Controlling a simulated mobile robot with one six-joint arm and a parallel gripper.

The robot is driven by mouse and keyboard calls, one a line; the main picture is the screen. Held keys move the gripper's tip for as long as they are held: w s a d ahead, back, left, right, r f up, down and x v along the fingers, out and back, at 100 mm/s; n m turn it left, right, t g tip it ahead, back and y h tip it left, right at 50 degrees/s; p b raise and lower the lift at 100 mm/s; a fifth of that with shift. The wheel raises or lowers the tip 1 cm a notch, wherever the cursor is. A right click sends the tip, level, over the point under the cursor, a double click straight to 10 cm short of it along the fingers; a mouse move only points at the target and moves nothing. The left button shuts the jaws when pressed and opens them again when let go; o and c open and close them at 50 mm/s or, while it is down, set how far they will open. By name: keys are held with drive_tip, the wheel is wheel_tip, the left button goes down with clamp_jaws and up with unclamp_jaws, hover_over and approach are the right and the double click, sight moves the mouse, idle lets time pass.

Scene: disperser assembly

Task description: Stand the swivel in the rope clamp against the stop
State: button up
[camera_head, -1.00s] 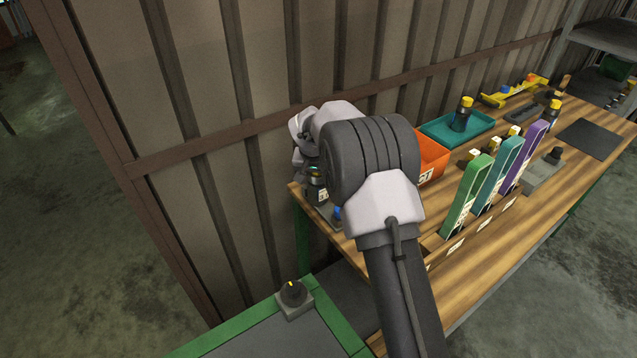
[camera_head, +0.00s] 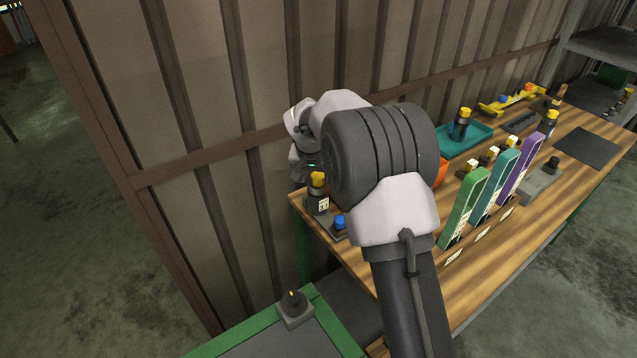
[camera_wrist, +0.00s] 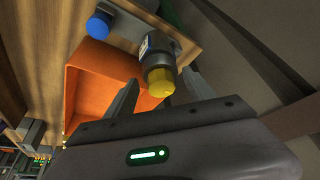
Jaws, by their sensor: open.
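A dark grey cylinder with a yellow cap and a white label, apparently the swivel (camera_head: 318,200), stands upright at the table's near left corner. It also shows in the wrist view (camera_wrist: 159,66). It stands on a grey plate with a blue knob, apparently the rope clamp (camera_head: 340,225), whose knob and plate also show in the wrist view (camera_wrist: 98,27). I cannot tell whether the swivel touches a stop. My gripper (camera_wrist: 161,79) is open, with its fingers on either side of the yellow cap in that view and apparently clear of it. In the head view my arm mostly hides the gripper.
An orange bin (camera_wrist: 90,85) is close beside the plate. A teal tray (camera_head: 479,139) with a yellow-capped part lies farther back. Green, teal and purple upright holders (camera_head: 464,208) line the front. The ribbed wall (camera_head: 250,130) is close behind my arm.

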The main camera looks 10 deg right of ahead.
drive_tip(key=s+r+y, duration=0.2)
drive_tip(key=s+r, duration=1.7)
drive_tip(key=s, duration=0.2)
drive_tip(key=s+a+f+y, duration=0.1)
drive_tip(key=s, duration=0.9)
drive_tip(key=s+a+f+t, duration=0.1)
drive_tip(key=s+a, duration=0.1)
drive_tip(key=s, duration=0.8)
drive_tip(key=shift+a+t+y+p, duration=0.2)
drive_tip(key=shift+t+y+p, duration=0.1)
drive_tip(key=shift+y+p, duration=0.1)
drive_tip(key=shift+f, duration=0.15)
drive_tip(key=shift+f+b, duration=0.5)
drive_tip(key=shift+b, duration=0.1)
